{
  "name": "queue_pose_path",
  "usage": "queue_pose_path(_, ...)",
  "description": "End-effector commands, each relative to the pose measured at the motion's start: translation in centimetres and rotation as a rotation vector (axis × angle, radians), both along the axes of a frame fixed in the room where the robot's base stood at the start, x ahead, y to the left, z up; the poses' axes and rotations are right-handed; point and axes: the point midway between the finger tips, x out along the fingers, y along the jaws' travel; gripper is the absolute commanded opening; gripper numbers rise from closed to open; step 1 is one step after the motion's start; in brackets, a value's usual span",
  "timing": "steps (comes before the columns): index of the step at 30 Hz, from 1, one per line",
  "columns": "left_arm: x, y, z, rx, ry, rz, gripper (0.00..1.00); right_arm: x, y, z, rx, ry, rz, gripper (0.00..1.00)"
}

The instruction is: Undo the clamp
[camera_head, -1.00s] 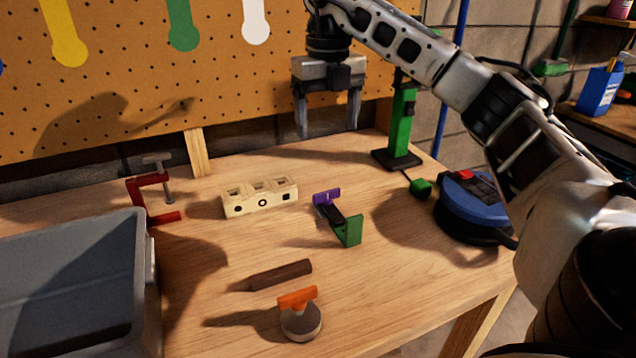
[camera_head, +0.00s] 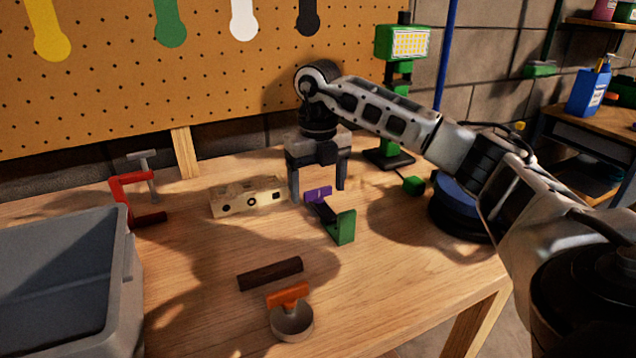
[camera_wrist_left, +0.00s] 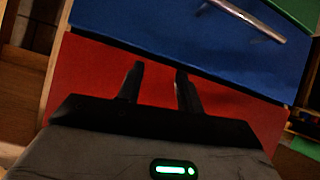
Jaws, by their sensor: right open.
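A red clamp (camera_head: 121,196) with a grey screw and T-handle stands at the left of the wooden bench, beside the grey bin. A smaller clamp-like piece (camera_head: 326,213) with a purple end, a dark middle and a green end lies near the bench's middle. My right gripper (camera_head: 318,187) points down with its fingers apart, just above or behind the purple end; whether it touches cannot be told. Nothing shows between its fingers. My left gripper (camera_wrist_left: 158,82) shows only in the left wrist view, fingers apart and empty, before red and blue panels.
A cream block with holes (camera_head: 248,196) is just left of my right gripper. A dark bar (camera_head: 270,273) and an orange-handled round tool (camera_head: 291,317) lie in front. The grey bin (camera_head: 125,270) fills the left.

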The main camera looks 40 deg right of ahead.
Motion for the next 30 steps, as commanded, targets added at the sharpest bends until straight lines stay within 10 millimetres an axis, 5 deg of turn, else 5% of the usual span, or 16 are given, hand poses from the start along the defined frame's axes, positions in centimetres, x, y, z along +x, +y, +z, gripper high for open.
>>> queue_pose_path(3, -0.01, 0.03, -0.03, 0.001, 0.001, 0.001, 0.36, -0.01, -0.01, 0.01, 0.000, 0.000, 0.000, 0.76)
queue_pose_path(8, -0.01, 0.05, -0.04, 0.002, 0.001, 0.000, 0.36, -0.01, -0.01, 0.03, 0.000, 0.000, 0.000, 0.32)
queue_pose_path(20, -0.07, 0.11, 0.28, 0.007, 0.001, -0.001, 0.36, -0.02, -0.03, 0.17, -0.001, 0.001, 0.050, 0.32)
queue_pose_path(30, -0.34, 0.35, 0.91, 0.031, 0.014, -0.006, 0.36, -0.01, -0.03, 0.29, -0.001, 0.002, 0.289, 0.32)
